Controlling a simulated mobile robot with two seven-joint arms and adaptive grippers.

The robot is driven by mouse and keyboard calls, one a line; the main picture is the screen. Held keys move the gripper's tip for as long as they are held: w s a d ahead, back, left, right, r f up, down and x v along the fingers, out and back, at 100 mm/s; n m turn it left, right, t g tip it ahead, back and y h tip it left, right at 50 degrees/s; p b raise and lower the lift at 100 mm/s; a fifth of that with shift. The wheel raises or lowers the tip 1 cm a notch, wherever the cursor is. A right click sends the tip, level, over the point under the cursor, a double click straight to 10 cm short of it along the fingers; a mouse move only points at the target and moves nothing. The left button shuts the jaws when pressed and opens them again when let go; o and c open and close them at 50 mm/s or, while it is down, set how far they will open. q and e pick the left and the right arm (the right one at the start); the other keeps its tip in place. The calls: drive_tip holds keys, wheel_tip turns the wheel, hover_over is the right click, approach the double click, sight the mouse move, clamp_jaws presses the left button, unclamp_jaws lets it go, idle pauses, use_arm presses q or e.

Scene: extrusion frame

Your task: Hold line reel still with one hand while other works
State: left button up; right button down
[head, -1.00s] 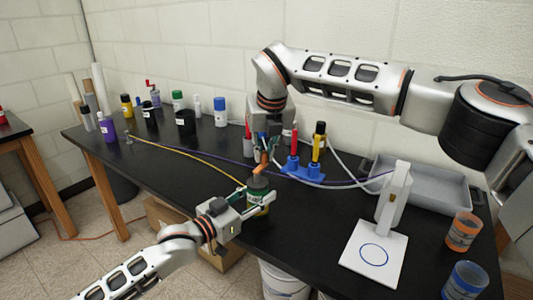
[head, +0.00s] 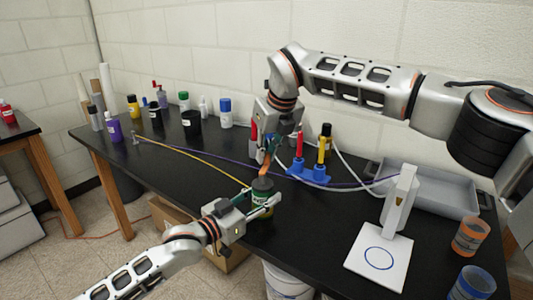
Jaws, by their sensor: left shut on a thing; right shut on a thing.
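The likely line reel (head: 261,186) is a dark, short cylinder with a green label, upright near the table's front edge. My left gripper (head: 258,207) is shut around it from the front left. A yellow line (head: 195,152) runs from a small post (head: 137,138) at the table's far left to the reel. My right gripper (head: 266,153) points down above the reel and is shut on a small orange piece (head: 264,170). The piece's lower end is at the reel's top; I cannot tell whether they touch.
A blue holder (head: 308,172) with red and yellow tools stands just right of the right gripper. A white stand (head: 398,205), a grey tray (head: 440,195) and two cups (head: 468,236) are further right. Several bottles (head: 225,113) line the back left. A purple cable crosses behind the reel.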

drive_tip(key=c, duration=2)
unclamp_jaws()
drive_tip(key=v, duration=1.2)
drive_tip(key=shift+s+d, duration=0.1)
drive_tip(key=shift+s, duration=0.05)
